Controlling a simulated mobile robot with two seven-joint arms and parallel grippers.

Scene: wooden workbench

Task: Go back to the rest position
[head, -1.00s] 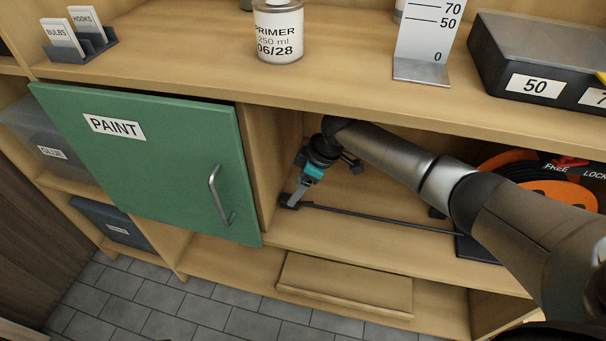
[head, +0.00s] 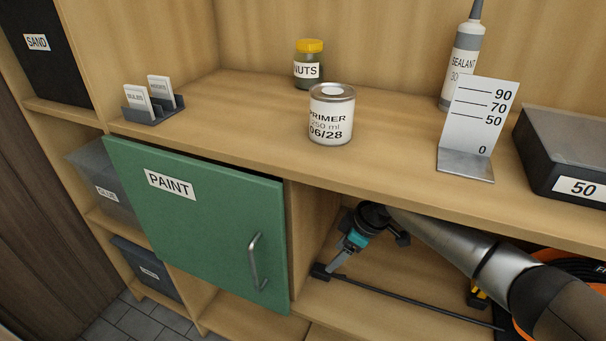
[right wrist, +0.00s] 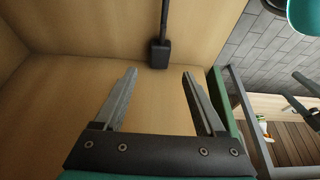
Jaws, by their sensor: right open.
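My right gripper (head: 325,270) reaches into the open compartment right of the green PAINT door (head: 190,215). In the right wrist view its two grey fingers (right wrist: 159,74) stand apart with nothing between them. A black rod (head: 410,299) lies on the compartment floor, and its block-shaped end (right wrist: 160,54) is just beyond the fingertips, apart from them in that view. My left gripper does not show in the head view. A teal part and grey pieces at the right edge of the right wrist view may belong to it; its jaws cannot be made out.
On the top shelf stand a primer can (head: 331,115), a nuts jar (head: 309,66), a sealant tube (head: 462,62), a height gauge (head: 474,130), a card holder (head: 153,113) and a dark box (head: 570,150). The shelf edge overhangs my right arm. An orange reel (head: 560,257) sits at the right.

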